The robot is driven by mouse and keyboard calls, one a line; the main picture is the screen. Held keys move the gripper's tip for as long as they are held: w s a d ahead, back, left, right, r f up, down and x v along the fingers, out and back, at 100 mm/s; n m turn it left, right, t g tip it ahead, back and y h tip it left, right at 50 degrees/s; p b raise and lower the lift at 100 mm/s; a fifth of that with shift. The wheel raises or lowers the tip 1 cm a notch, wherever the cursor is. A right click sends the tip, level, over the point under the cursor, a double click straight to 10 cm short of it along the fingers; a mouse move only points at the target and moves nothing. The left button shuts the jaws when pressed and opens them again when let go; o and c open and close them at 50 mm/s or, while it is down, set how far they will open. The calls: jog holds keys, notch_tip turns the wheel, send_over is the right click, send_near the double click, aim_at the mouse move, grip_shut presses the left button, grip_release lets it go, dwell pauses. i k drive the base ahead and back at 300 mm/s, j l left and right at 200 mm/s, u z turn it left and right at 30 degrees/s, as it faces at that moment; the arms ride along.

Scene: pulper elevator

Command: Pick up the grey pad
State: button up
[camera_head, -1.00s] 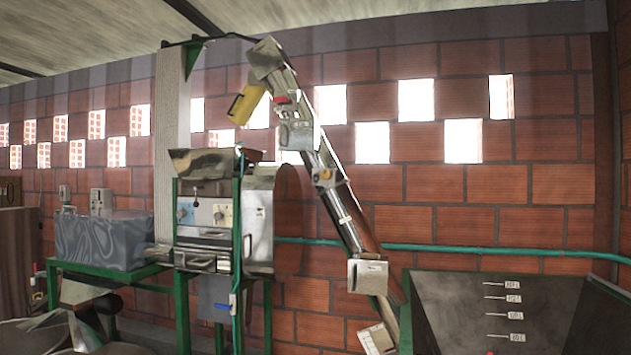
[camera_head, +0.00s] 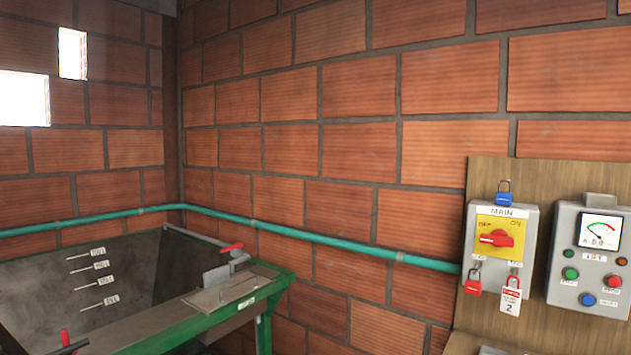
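No thing that I can surely name as the grey pad shows in the head view. A flat greyish plate (camera_head: 230,291) with a thin handle lies on the green rim of the hopper, but I cannot tell whether it is a pad. A small pale edge (camera_head: 491,351) is cut off at the bottom of the picture below the wooden board, too little to identify. My gripper is not in view.
A dark hopper (camera_head: 135,262) with a green frame stands at lower left. A green pipe (camera_head: 330,241) runs along the brick wall. A wooden board (camera_head: 540,180) at right carries a MAIN switch box (camera_head: 498,236) with padlocks and a meter box (camera_head: 590,262) with buttons.

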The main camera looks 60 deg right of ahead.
aim_at(601, 200)
jog(key=z, duration=3.65)
